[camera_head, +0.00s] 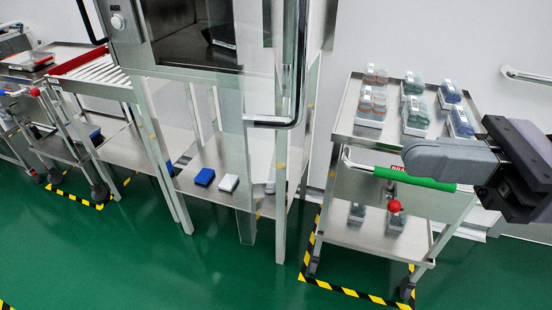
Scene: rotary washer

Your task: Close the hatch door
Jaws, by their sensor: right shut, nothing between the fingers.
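The hatch door (290,62) is a clear glass panel with a metal edge, and it stands open in front of the washer's chamber (195,38). Its bent chrome handle (299,88) hangs down the near side and turns left at the bottom. My right gripper (414,158) comes in from the right edge with grey fingers closed together and nothing held. It is over the right-hand cart, to the right of and below the handle, apart from the door. My left gripper is out of view.
The steel cart (349,118) on the right carries several boxes and has a green push bar (414,179). A roller conveyor (98,66) and other carts stand at the left. The green floor (215,270) in front is clear, with striped tape marks.

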